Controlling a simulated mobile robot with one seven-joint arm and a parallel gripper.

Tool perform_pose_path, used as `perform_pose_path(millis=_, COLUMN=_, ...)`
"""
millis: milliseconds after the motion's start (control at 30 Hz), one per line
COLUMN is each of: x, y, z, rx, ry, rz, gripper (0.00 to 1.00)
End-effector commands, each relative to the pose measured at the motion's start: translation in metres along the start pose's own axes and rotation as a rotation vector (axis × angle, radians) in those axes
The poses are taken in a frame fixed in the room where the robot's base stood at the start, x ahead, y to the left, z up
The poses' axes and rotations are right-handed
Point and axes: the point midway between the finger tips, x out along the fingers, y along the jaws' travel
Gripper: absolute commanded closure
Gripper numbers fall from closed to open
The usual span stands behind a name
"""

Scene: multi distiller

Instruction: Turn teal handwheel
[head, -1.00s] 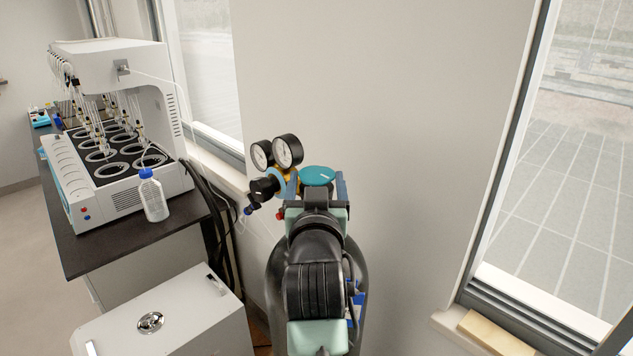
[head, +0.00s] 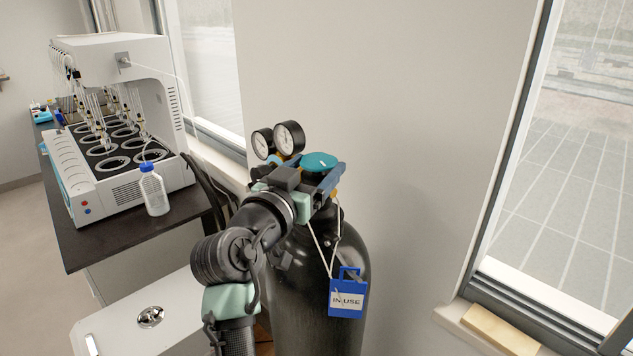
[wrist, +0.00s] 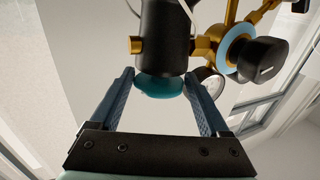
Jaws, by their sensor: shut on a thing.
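The teal handwheel (head: 319,161) sits on top of the black gas cylinder (head: 335,255), beside the regulator. My gripper (head: 318,176) reaches it from the front left, with one blue finger on each side. In the wrist view, the teal handwheel (wrist: 159,86) lies between the fingertips of my gripper (wrist: 158,77), below a dark cylindrical body. The gripper is shut on the wheel. The exact contact at the fingertips is hard to see.
Two round gauges (head: 289,138) stand just left of the wheel. A blue "IN USE" tag (head: 347,292) hangs on the cylinder. A white distiller (head: 115,120) and a bottle (head: 153,190) stand on the dark bench at left. A wall is close behind.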

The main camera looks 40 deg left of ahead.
Motion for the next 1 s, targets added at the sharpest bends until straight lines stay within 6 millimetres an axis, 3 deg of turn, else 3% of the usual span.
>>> perform_pose_path(millis=33, x=0.0000, y=-0.0045, z=0.0083, rx=-0.001, ry=0.003, rz=0.036, gripper=0.76)
perform_pose_path(millis=500, x=0.0020, y=-0.0088, z=0.0044, rx=0.001, ry=-0.001, rz=0.444, gripper=0.76)
perform_pose_path(millis=1000, x=0.0028, y=-0.0094, z=0.0022, rx=0.002, ry=-0.003, rz=0.634, gripper=0.76)
